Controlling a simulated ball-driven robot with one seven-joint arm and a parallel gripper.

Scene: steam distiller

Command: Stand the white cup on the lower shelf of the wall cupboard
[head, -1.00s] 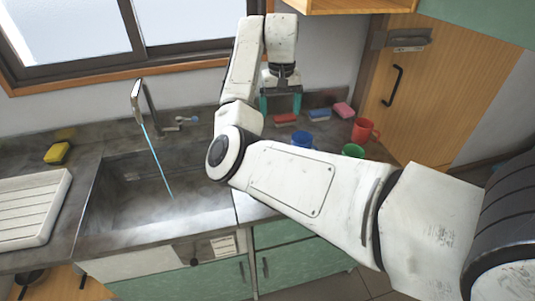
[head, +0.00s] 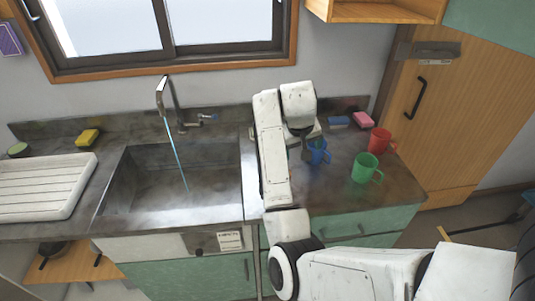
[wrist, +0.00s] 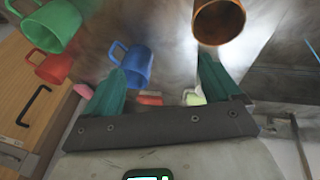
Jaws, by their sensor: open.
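I cannot make out the white cup for certain. A small pale object (wrist: 193,97) shows between my fingers in the wrist view, too little of it to name. My gripper (wrist: 162,65) is open with two teal fingers and nothing between their tips. In the head view my arm mostly hides it over the counter right of the sink. The wall cupboard (head: 375,12) is a wooden box at the top edge of the head view; only its bottom part shows, so its shelves are out of view.
A blue mug (head: 318,152), green mug (head: 366,168) and red mug (head: 381,140) stand on the counter right of my gripper. A copper-brown cup (wrist: 219,22) shows in the wrist view. Blue (head: 338,122) and pink (head: 363,119) sponges lie behind. Water runs into the sink (head: 175,185).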

